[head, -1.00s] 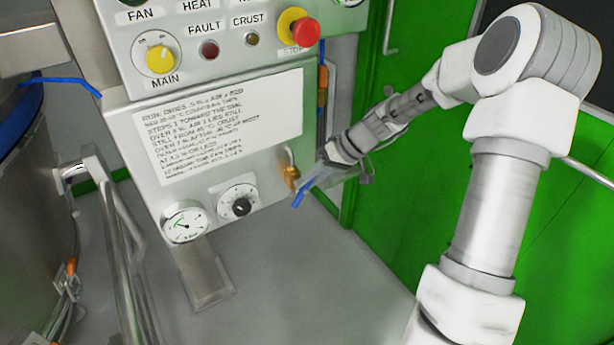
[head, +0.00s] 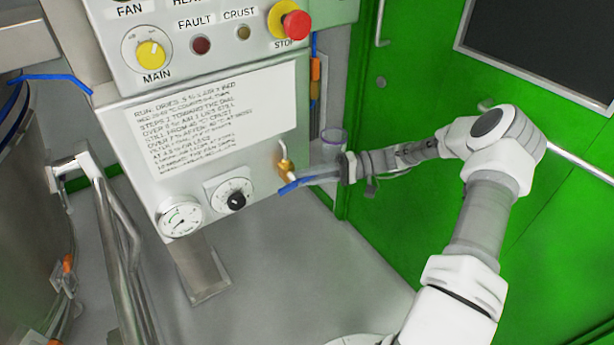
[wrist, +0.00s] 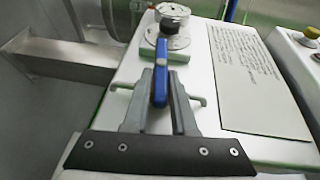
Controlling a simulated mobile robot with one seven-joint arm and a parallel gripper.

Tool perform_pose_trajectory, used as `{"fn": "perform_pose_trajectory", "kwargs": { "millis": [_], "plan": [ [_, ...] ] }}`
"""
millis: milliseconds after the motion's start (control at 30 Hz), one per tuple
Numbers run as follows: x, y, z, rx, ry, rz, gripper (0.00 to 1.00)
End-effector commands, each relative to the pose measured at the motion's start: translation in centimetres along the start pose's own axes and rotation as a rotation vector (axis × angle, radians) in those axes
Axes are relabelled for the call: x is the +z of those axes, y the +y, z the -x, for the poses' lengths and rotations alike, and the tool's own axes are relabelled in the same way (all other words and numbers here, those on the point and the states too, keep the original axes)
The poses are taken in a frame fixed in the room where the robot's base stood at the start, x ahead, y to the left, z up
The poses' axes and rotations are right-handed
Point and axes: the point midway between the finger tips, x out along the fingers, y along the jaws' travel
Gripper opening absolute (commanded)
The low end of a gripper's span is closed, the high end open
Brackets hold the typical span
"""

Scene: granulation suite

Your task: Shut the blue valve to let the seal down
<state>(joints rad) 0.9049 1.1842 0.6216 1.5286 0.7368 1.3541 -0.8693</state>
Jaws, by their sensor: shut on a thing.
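The blue valve handle (head: 290,188) is a slim lever on a brass valve body (head: 286,167) at the lower right of the control panel. In the head view it lies nearly level, tilted slightly down to the left. My gripper (head: 309,180) reaches in from the right and is shut on the handle. In the wrist view, the blue handle (wrist: 160,76) stands upright in the picture between the two grey fingers of my gripper (wrist: 159,108). The brass body is hidden in the wrist view.
A round gauge (head: 181,220) and a black-knobbed dial (head: 235,199) sit left of the valve. The instruction sheet (head: 215,118) and red stop button (head: 296,25) are above. A metal rail (head: 108,215) stands at left, a green door (head: 450,90) at right.

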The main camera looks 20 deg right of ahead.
Motion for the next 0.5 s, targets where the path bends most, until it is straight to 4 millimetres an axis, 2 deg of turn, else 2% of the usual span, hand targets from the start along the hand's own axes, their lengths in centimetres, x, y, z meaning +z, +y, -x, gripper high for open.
{"fn": "perform_pose_trajectory", "kwargs": {
  "millis": [500],
  "plan": [
    [0.14, 0.39, -0.08, -0.116, -0.004, -0.050, 0.00]
  ]
}}
